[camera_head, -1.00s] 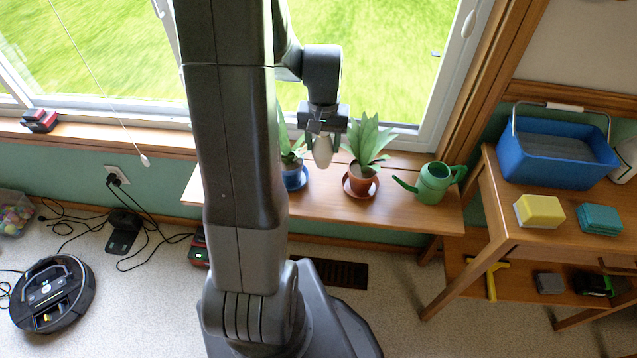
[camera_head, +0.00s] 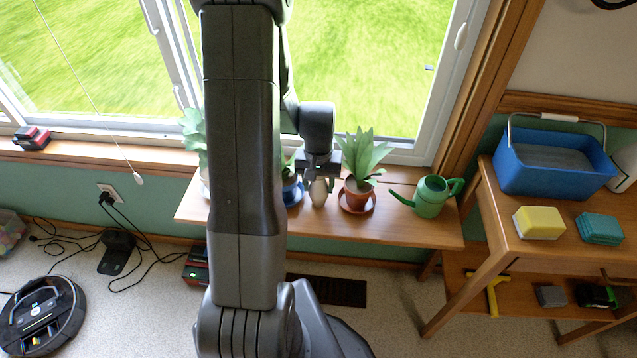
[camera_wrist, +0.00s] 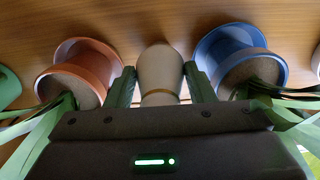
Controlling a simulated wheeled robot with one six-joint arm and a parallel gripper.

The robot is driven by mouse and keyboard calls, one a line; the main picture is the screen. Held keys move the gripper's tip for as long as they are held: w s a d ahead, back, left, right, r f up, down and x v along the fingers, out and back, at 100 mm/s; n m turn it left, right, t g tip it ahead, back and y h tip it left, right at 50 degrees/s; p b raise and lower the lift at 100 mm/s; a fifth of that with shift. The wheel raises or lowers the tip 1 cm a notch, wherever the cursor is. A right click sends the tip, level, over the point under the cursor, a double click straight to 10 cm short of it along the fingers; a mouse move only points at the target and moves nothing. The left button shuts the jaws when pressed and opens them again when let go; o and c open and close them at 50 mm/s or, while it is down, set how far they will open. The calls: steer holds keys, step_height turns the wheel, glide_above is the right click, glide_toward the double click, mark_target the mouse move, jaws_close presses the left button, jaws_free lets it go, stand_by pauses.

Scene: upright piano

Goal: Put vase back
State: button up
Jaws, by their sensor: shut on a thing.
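The vase (camera_head: 318,193) is small and pale cream. It is between the blue-potted plant and the terracotta-potted plant at the wooden shelf (camera_head: 405,230). My gripper (camera_head: 319,178) is above it and shut on its upper part. In the wrist view the vase (camera_wrist: 160,75), with a tan band, is between the two fingers of my gripper (camera_wrist: 161,88). The vase looks upright and at or just above the shelf; I cannot tell whether its base touches.
The terracotta pot (camera_head: 357,194) is close on the right and the blue pot (camera_head: 292,192) close on the left, partly behind my arm. A green watering can (camera_head: 432,197) stands further right. The shelf's front strip is clear.

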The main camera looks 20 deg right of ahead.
steer(key=o, duration=0.6)
steer(key=shift+f, duration=0.2)
steer(key=o, duration=0.5)
steer(key=shift+r, duration=0.1)
